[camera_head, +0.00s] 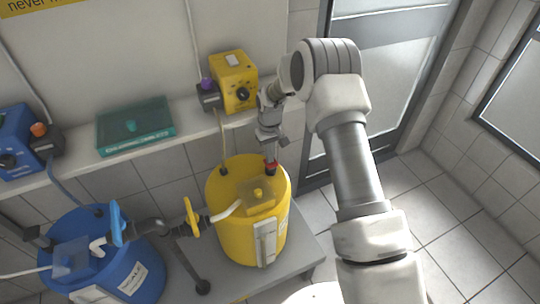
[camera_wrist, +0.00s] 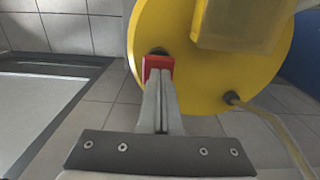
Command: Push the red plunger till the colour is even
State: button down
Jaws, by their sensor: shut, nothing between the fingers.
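The red plunger (camera_head: 271,166) is on the right part of the yellow tank's lid, just under my gripper (camera_head: 271,157) in the head view. In the wrist view the red plunger (camera_wrist: 157,66) is a small red block at the lid's edge, with a dark round fitting behind it. My gripper (camera_wrist: 160,80) is shut, its fingers together and empty, with the tips at the red block. They look to be touching it, but I cannot tell for sure. The yellow tank (camera_head: 225,215) stands upright; its lid (camera_wrist: 200,90) fills the upper wrist view.
A blue tank (camera_head: 135,270) stands at left, joined by a dark pipe with yellow (camera_head: 192,218) and blue (camera_head: 116,222) valve handles. A yellow pump (camera_head: 234,80), a teal case (camera_head: 136,126) and a blue pump (camera_head: 15,140) sit on the shelf. The floor at right is clear.

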jog(key=shift+s+f, duration=0.1)
jog(key=shift+s, duration=0.05)
notch_tip(320, 180, up, 14)
jog(key=p, duration=0.1)
jog(key=shift+p, duration=0.35)
dwell(0.9)
jog(key=s+d+r+m+t, duration=0.1)
jog(key=s+d+r, duration=0.4)
jog(key=r, duration=0.5)
jog(key=s+d+r+m+t, duration=0.1)
jog(key=s+d+r+t, duration=0.1)
jog(key=s+r, duration=0.7)
jog(key=s+d+r+m+t, duration=0.1)
jog(key=s+d+r, duration=0.1)
jog(key=s, duration=0.7)
jog(key=s+d+r+m+t, duration=0.1)
jog(key=s+d+r, duration=0.1)
jog(key=s, duration=0.8)
jog(key=shift+s+d+m+t, duration=0.15)
jog(key=shift+d+m+t, duration=0.15)
jog(key=shift+d, duration=0.3)
